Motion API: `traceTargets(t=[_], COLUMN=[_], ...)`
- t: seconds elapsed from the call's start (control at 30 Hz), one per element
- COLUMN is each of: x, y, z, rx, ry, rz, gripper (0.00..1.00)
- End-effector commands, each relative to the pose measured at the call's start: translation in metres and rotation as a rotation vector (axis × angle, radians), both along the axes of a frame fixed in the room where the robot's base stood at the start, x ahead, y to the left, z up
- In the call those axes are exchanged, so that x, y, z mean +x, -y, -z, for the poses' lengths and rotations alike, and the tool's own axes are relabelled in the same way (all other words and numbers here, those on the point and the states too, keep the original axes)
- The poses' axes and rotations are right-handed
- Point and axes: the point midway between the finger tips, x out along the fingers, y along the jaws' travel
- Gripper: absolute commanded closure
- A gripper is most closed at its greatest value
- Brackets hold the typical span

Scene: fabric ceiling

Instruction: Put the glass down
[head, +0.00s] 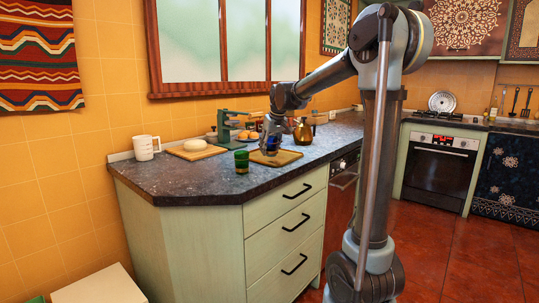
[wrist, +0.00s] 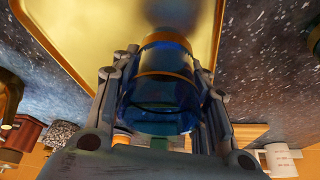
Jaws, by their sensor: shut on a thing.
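A blue see-through glass (wrist: 165,85) is between the two fingers of my gripper (wrist: 160,75) in the wrist view, and the gripper is shut on it. In the head view, my gripper (head: 271,140) is over a wooden board (head: 289,157) on the dark countertop, and only a small blue patch of the glass (head: 271,145) shows. The board also shows as a yellowish surface with a raised rim in the wrist view (wrist: 100,35). I cannot tell whether the glass touches the board.
A green glass (head: 241,161) stands just left of the board. Farther left are a second board (head: 183,153) with a round white item and a white mug (head: 144,147). A green stand (head: 225,127) and a brass kettle (head: 303,132) are behind. The countertop's front left is clear.

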Motion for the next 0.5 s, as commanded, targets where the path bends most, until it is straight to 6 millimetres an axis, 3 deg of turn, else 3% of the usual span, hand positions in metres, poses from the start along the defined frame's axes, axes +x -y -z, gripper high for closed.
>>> traceTargets(t=[0.17,0.5], x=[0.0,0.0], y=[0.0,0.0], z=[0.021,0.024], rx=[0.0,0.0], ry=[0.0,0.0], rz=[0.0,0.0], gripper=[0.84,0.84])
